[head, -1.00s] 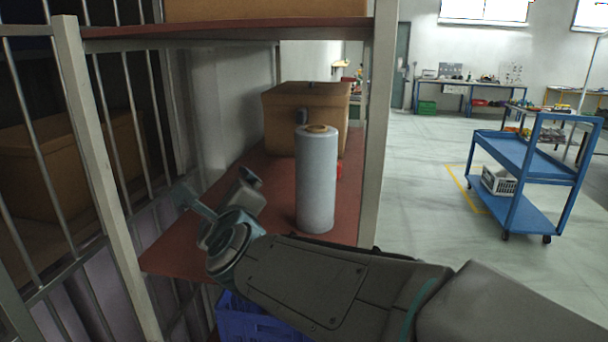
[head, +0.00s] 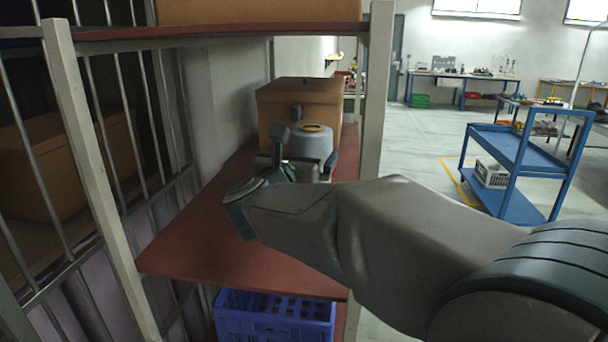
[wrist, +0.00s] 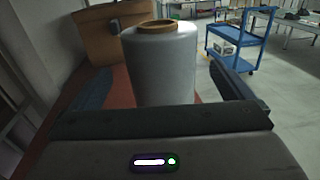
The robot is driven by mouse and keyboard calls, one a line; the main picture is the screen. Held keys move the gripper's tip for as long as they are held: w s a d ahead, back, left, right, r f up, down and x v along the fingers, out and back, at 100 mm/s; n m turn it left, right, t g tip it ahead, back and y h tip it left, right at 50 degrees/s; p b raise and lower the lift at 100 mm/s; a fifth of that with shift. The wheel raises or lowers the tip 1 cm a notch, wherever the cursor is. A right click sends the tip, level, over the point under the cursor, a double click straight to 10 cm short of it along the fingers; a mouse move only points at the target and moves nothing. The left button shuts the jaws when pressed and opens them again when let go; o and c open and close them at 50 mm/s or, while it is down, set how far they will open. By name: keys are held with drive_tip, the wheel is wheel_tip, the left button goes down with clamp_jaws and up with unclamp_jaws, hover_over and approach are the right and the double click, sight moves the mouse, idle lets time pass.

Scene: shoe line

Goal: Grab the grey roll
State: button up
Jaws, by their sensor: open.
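The grey roll (head: 311,142) stands upright on the red-brown shelf (head: 200,238), with a brown core ring at its top. In the head view my arm and gripper hide its lower part. In the wrist view the roll (wrist: 161,65) stands straight ahead, between the two dark fingers of my gripper (wrist: 160,92). The jaws are open, one finger on each side, with a gap to the roll on both sides. In the head view my gripper (head: 304,160) is at the roll, its fingers partly hidden.
A brown box (head: 300,100) stands behind the roll on the shelf. A pale upright post (head: 375,130) is close at right, and another shelf board (head: 220,32) is above. A blue crate (head: 275,318) sits below. A blue cart (head: 520,160) stands on the floor at right.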

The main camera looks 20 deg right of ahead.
drive_tip(key=p+x, duration=0.2)
drive_tip(key=x, duration=0.3)
drive_tip(key=shift+d+r+p, duration=0.1)
drive_tip(key=shift+r+p, duration=0.05)
drive_tip(key=shift+p, duration=0.25)
drive_tip(key=shift+w+d, duration=0.4)
drive_tip(key=c, duration=1.6)
drive_tip(key=shift+c, duration=0.8)
drive_tip(key=shift+r, duration=0.1)
